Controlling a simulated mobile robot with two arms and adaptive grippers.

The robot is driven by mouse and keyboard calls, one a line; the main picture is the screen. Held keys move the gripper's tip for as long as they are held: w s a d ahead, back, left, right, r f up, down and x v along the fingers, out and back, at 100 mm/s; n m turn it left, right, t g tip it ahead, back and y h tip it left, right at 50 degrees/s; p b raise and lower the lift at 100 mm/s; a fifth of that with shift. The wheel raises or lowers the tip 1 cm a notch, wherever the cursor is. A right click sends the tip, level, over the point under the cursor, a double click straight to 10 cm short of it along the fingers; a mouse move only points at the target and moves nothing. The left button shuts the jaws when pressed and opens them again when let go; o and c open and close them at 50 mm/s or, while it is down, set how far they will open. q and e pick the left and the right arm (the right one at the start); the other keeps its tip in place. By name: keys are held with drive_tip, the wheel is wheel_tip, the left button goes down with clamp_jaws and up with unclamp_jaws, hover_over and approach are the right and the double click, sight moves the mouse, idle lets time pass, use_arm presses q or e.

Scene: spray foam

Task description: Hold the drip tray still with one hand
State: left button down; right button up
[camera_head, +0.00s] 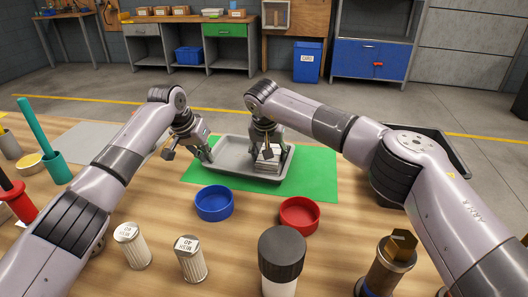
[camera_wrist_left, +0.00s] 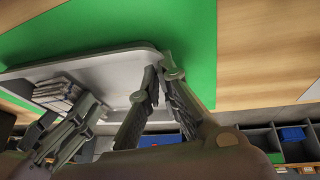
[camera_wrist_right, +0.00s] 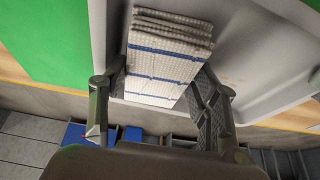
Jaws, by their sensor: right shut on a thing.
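The grey drip tray (camera_head: 228,160) lies on a green mat. My left gripper (camera_head: 188,154) is at its left end, fingers apart. In the left wrist view one left finger shows against the tray (camera_wrist_left: 110,62) and the other against the mat, with the tray's corner rim between the fingertips (camera_wrist_left: 162,78). I cannot tell whether they touch it. My right gripper (camera_head: 267,147) is shut on a folded cloth stack (camera_head: 268,157) at the tray's right end. The right wrist view shows the white, blue-striped cloth (camera_wrist_right: 165,60) between the right gripper's fingers (camera_wrist_right: 158,90).
A blue dish (camera_head: 214,203) and a red dish (camera_head: 299,215) stand in front of the tray. White mesh filters (camera_head: 132,246), a dark-capped bottle (camera_head: 281,262) and tools stand nearer. The green mat (camera_head: 318,175) is clear at right.

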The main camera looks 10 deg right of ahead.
drive_tip(key=shift+r, duration=3)
drive_tip(key=shift+r, duration=0.1)
drive_tip(key=shift+r, duration=1.4)
